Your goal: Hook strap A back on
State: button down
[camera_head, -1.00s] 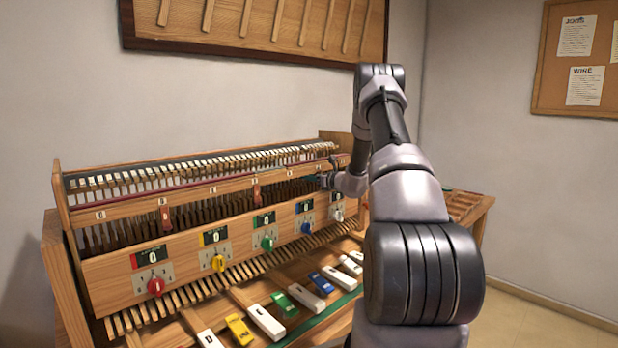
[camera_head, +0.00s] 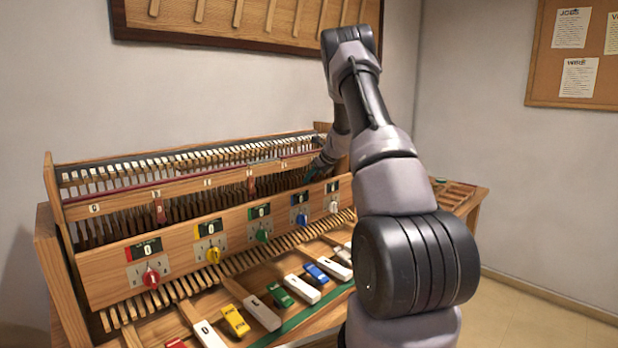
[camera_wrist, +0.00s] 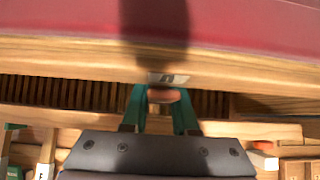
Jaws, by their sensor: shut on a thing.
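My gripper (camera_head: 316,169) is at the right part of the piano action, close to the long wooden rail (camera_head: 130,200). Its teal fingers (camera_wrist: 161,108) are shut on a small orange-red piece, which looks like a strap end (camera_wrist: 163,96). The piece sits just under the rail's front edge, below a small pale label (camera_wrist: 168,78) whose letter I cannot read. Its upper part and any hook are hidden, so I cannot tell whether it touches the rail. Two other red straps, a left one (camera_head: 160,211) and a middle one (camera_head: 252,186), hang from the rail.
Below the rail, a wooden panel carries several coloured knobs, including a red one (camera_head: 151,277) and a white one (camera_head: 333,207). Coloured and white key blocks, such as a yellow one (camera_head: 235,321), lie in front. A side table (camera_head: 470,205) stands at the right.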

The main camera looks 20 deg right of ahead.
jog(key=shift+s, duration=0.15)
dwell(0.5)
jog(key=c, duration=0.7)
grip_release()
jog(key=v, duration=1)
jog(key=shift+r, duration=0.5)
